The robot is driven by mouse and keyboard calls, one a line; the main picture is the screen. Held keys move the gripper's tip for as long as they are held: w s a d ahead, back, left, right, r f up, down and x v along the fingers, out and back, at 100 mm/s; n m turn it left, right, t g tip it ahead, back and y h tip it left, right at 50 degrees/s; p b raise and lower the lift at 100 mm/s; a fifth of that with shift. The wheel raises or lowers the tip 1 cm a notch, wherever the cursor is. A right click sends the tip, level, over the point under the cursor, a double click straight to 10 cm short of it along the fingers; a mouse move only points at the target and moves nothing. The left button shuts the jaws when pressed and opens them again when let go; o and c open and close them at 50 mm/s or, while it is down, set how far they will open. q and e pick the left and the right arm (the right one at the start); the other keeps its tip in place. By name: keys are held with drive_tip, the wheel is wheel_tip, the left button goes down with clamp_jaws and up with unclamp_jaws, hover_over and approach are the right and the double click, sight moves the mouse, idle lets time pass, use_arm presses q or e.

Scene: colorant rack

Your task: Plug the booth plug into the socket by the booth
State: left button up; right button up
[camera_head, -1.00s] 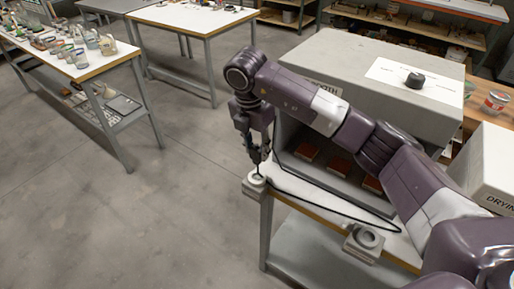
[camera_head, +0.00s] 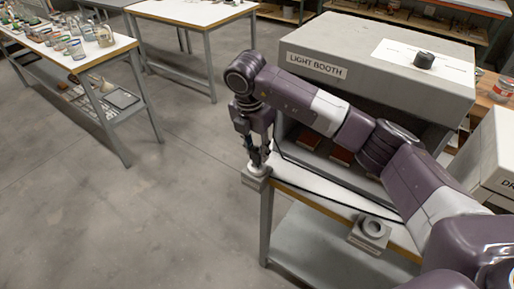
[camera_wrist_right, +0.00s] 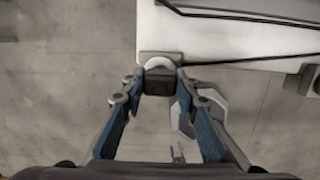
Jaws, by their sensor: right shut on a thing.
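My right gripper (camera_head: 258,166) points down at the left corner of the booth table. It is shut on the black booth plug (camera_wrist_right: 157,84), which shows between the fingertips in the wrist view. A grey socket block (camera_head: 257,181) with a pale round face (camera_wrist_right: 159,63) sits at that corner, right at the plug. I cannot tell whether the plug is seated in it. A black cord (camera_head: 320,184) runs over the table top. The light booth (camera_head: 378,70) stands behind my arm.
A second grey block with a round face (camera_head: 372,229) sits at the table's front edge. A white box (camera_head: 492,160) stands at the right. The floor to the left is clear.

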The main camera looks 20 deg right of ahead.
drive_tip(key=shift+f+b, duration=0.85)
drive_tip(key=shift+f, duration=0.4)
idle(0.3)
drive_tip(key=o, duration=1.2)
drive_tip(key=shift+r, duration=0.1)
drive_tip(key=shift+o, duration=0.2)
drive_tip(key=shift+r, duration=0.1)
